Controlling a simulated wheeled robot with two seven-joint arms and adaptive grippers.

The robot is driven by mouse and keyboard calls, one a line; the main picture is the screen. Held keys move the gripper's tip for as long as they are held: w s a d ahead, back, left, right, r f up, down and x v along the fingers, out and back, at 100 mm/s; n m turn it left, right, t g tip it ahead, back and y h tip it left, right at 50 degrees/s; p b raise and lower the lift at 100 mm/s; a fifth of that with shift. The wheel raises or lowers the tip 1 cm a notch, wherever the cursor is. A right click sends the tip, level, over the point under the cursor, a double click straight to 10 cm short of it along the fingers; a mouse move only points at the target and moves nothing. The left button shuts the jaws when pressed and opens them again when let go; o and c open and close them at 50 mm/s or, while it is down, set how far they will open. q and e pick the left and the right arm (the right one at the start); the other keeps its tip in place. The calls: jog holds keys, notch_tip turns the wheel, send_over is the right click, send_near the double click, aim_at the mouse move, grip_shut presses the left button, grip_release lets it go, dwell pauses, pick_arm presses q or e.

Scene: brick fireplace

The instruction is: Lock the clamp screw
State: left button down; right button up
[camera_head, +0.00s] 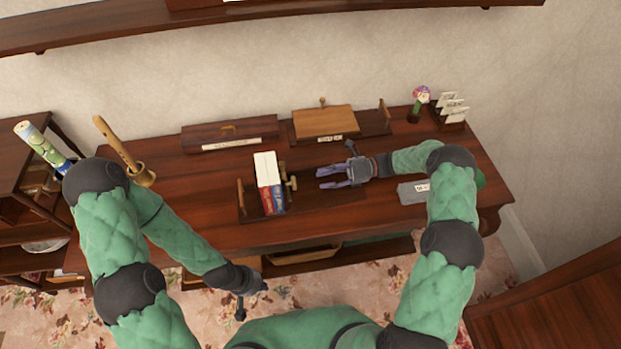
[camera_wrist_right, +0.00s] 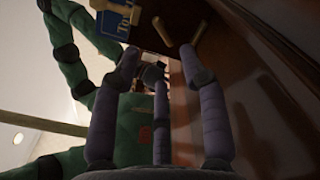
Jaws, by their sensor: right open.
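A wooden clamp screw (camera_head: 291,183) with a crossbar handle sticks out to the right of the clamp on the desk; its handle also shows near the top of the right wrist view (camera_wrist_right: 180,38). A white, blue and red box (camera_head: 269,185) stands in the clamp, between its left wooden part (camera_head: 241,193) and the screw. My right gripper (camera_head: 322,178) is open and empty, its fingers pointing left at the screw handle, a short gap away. My left gripper (camera_head: 258,289) hangs low in front of the desk; its fingers are too small and dark to read.
The clamp stands on a dark board (camera_head: 335,207) on the desk (camera_head: 215,220). A grey labelled item (camera_head: 412,193) lies right of it, partly behind my right arm. Behind are a long wooden box (camera_head: 230,133) and a lighter wooden box (camera_head: 325,121). A flower figure (camera_head: 420,97) stands back right.

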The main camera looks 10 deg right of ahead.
jog(key=shift+d, duration=1.9)
